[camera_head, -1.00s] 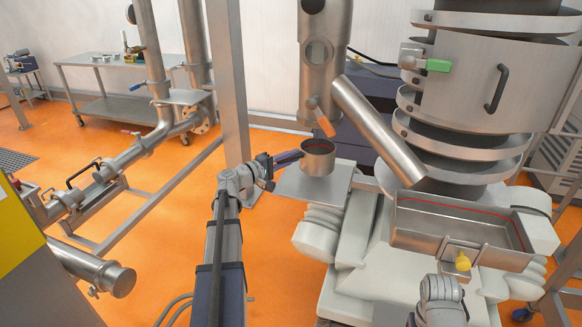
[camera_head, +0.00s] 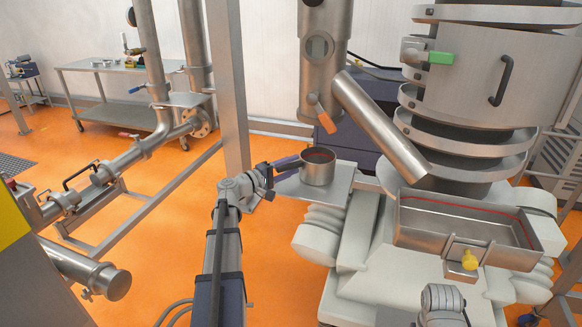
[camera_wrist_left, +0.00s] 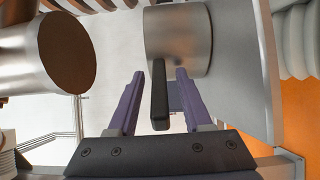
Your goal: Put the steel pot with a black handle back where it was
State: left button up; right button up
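The steel pot (camera_head: 318,172) stands upright on a small flat metal shelf (camera_head: 322,198) under a vertical steel pipe. In the left wrist view the pot (camera_wrist_left: 178,42) is at the top centre, and its black handle (camera_wrist_left: 159,98) points toward my left gripper (camera_wrist_left: 160,82). The two purple fingers are open, one on each side of the handle, with a visible gap to it on both sides. In the head view my left gripper (camera_head: 285,165) is at the pot's left side, and the handle is mostly hidden by it. My right gripper is not in view.
An orange-handled valve (camera_head: 322,117) hangs just above the pot. A slanted steel tube (camera_head: 380,130) and a rectangular steel bin (camera_head: 470,228) are to the right. A vertical post (camera_head: 230,90) stands behind my left arm. A wheeled table (camera_head: 105,85) is far back left.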

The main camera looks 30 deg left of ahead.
pick_arm(q)
jog(key=shift+r, duration=0.15)
jog(key=shift+s+a, duration=0.1)
jog(key=shift+s, duration=0.15)
jog(key=v, duration=1.1)
jog(key=shift+s, duration=0.2)
jog(key=shift+a, duration=0.1)
jog(key=d+f+m+g+h, duration=0.1)
jog(key=d+f+m+g, duration=0.45)
jog(key=d, duration=0.95)
jog(key=d+f+m+g+h, duration=0.1)
jog(key=d+f+m+g, duration=0.2)
jog(key=d+f+g, duration=0.9)
jog(key=s+d+f+m+y, duration=0.4)
jog(key=s+d+m+y, duration=0.5)
jog(key=s+d, duration=0.6)
jog(key=shift+d+f+y, duration=0.2)
jog(key=shift+d+y, duration=0.2)
jog(key=shift+d, duration=0.55)
